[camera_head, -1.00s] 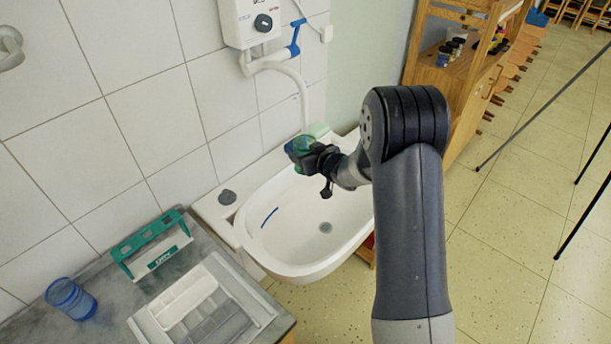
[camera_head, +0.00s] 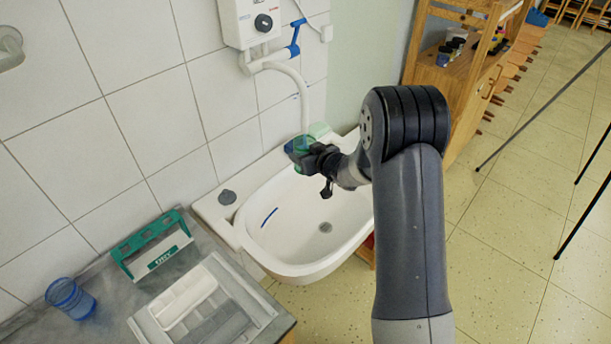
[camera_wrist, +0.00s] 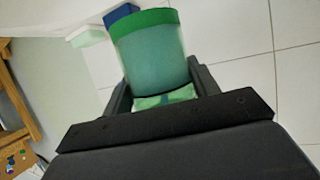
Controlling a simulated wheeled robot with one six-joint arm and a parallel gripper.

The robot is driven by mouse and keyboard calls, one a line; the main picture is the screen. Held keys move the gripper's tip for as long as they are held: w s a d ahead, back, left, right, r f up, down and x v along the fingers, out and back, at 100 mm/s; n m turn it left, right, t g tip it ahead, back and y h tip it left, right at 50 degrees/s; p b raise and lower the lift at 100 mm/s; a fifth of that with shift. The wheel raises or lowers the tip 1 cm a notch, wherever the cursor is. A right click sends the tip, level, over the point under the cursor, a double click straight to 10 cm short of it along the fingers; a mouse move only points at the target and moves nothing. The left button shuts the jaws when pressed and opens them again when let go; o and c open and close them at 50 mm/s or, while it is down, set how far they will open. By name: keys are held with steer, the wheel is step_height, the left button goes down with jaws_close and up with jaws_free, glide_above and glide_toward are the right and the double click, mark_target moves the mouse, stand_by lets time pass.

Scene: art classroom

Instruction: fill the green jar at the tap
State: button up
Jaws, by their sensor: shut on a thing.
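The green jar (camera_head: 303,158) is in my gripper (camera_head: 306,160), held under the spout of the white tap (camera_head: 303,108) above the far end of the sink. In the wrist view the see-through green jar (camera_wrist: 150,60) stands between my gripper's two dark fingers (camera_wrist: 162,92), with a brighter green rim band. The tap's lever (camera_head: 296,38) is blue and sits on the pipe below a white wall heater (camera_head: 246,18). The spout's end is hidden at the jar. I cannot tell whether water runs or how full the jar is.
The white sink (camera_head: 282,262) has a blue stroke in its bowl. To the left, a grey counter (camera_head: 112,290) bears a blue cup (camera_head: 71,298), a green-and-white rack (camera_head: 150,243) and a white tray (camera_head: 262,310). A wooden shelf (camera_head: 425,75) stands to the right.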

stand_by(0.3)
steer(key=s+b, duration=0.3)
steer(key=s, duration=0.4)
steer(key=shift+s, duration=0.2)
steer(key=shift+s, duration=0.15)
stand_by(0.6)
steer(key=s+b, duration=0.2)
steer(key=s, duration=0.4)
steer(key=shift+s, duration=0.35)
steer(key=shift+s, duration=0.1)
stand_by(0.4)
